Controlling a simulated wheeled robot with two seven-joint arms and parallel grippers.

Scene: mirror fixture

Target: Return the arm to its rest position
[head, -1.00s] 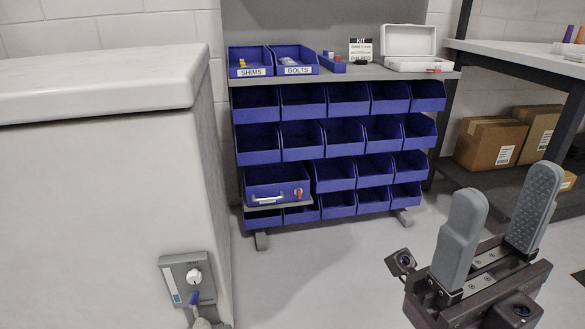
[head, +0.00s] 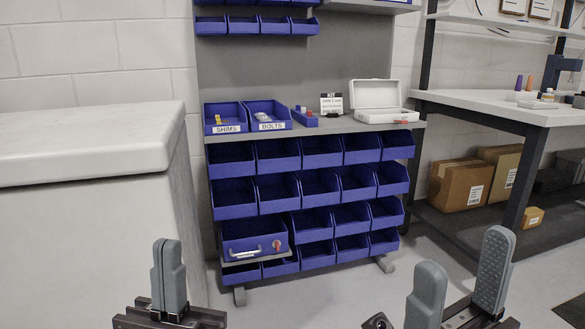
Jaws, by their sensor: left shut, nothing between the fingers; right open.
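My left gripper (head: 168,279) is at the bottom of the head view, in front of the white cabinet's side. Its two grey fingers are together with nothing between them. My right gripper (head: 460,280) is at the bottom right. Its fingers stand wide apart and the space between them is empty. Both grippers point upward in the picture and neither touches anything I can see. The arms behind them are mostly out of the frame.
A large white cabinet (head: 85,230) fills the left. A rack of blue bins (head: 320,187) stands ahead, with a shelf (head: 340,127) holding shims and bolts bins and an open white case (head: 378,95). A workbench (head: 460,102) with cardboard boxes (head: 460,186) below is at right. Floor before the rack is clear.

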